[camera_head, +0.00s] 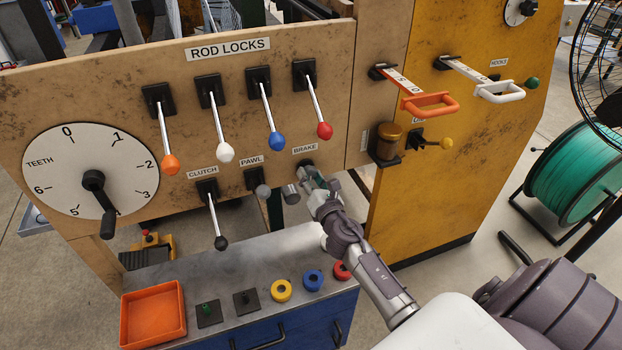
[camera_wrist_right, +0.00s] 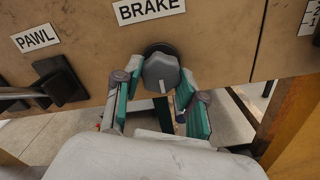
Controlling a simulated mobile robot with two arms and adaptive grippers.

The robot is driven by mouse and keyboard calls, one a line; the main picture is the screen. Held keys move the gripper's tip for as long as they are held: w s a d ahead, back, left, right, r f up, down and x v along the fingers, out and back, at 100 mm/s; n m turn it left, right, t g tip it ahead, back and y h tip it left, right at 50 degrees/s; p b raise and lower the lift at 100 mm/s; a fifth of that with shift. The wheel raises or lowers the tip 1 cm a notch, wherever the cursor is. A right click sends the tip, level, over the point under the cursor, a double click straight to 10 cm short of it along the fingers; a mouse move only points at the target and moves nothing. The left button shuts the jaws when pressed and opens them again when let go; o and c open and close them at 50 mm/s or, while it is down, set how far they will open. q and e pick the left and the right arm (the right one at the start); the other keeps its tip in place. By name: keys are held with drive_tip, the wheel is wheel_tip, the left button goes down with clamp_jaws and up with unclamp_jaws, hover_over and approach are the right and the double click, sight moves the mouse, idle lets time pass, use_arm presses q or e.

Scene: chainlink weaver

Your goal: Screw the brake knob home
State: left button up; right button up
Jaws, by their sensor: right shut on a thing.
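The brake knob (camera_wrist_right: 160,73) is a grey, faceted knob with a white mark. In the right wrist view it sits in front of a dark round mount on the tan panel, just under the BRAKE label (camera_wrist_right: 150,10). My right gripper (camera_wrist_right: 160,90) is shut on the knob, with one green-padded finger on each side. In the head view the right gripper (camera_head: 314,180) reaches the panel below the BRAKE label and mostly hides the knob. How far the knob stands off the panel is hard to tell. My left gripper is not in view.
The PAWL lever (camera_head: 262,190) and the black-tipped CLUTCH lever (camera_head: 220,243) stand left of the gripper. Several rod-lock levers hang above. Below, a bench holds an orange tray (camera_head: 153,314) and coloured rings.

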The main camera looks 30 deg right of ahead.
drive_tip(key=m, duration=0.4)
drive_tip(key=shift+m, duration=0.4)
drive_tip(key=m, duration=0.3)
drive_tip(key=shift+m, duration=0.3)
drive_tip(key=m, duration=0.3)
drive_tip(key=shift+r+m, duration=0.1)
drive_tip(key=shift+m, duration=0.2)
drive_tip(key=m, duration=0.3)
drive_tip(key=shift+m, duration=0.3)
drive_tip(key=m+p, duration=0.1)
drive_tip(key=m, duration=0.2)
drive_tip(key=shift+m, duration=0.4)
drive_tip(key=m+p, duration=0.1)
drive_tip(key=m, duration=0.2)
drive_tip(key=shift+r+p, duration=0.1)
drive_tip(key=shift+p, duration=0.2)
drive_tip(key=m+p, duration=0.1)
drive_tip(key=m, duration=0.3)
drive_tip(key=shift+m, duration=0.3)
drive_tip(key=shift+m+p, duration=0.4)
drive_tip(key=shift+m, duration=0.7)
